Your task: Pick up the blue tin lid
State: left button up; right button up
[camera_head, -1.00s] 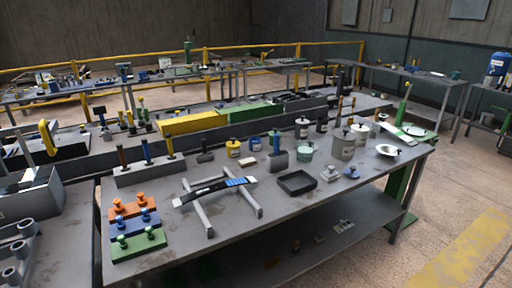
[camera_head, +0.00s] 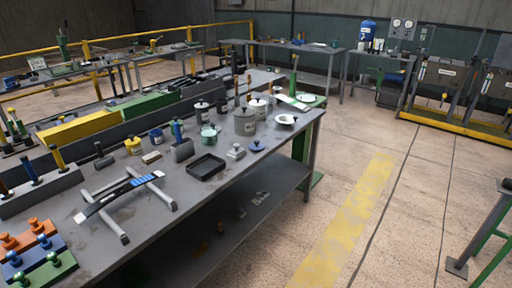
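The blue tin lid (camera_head: 256,147) is small and has a knob on top. It lies on the grey workbench (camera_head: 150,230) near the edge facing the open floor, right of a small pale grey block with a knob (camera_head: 236,152). A blue tin (camera_head: 156,135) stands farther left on the same bench. Neither of my grippers is in view.
A black tray (camera_head: 206,167) lies left of the lid. A grey pot (camera_head: 244,121), a white dish (camera_head: 286,119) and a green-grey pot (camera_head: 208,132) stand behind it. Open floor (camera_head: 370,190) with a yellow stripe lies right of the bench.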

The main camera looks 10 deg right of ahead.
aim_at(255, 146)
jog(key=u, duration=0.2)
jog(key=i+l+u, duration=0.25)
jog(key=l+u, duration=0.3)
jog(key=i+l+u, duration=0.25)
jog(key=k+l, duration=0.05)
jog(key=k, duration=0.05)
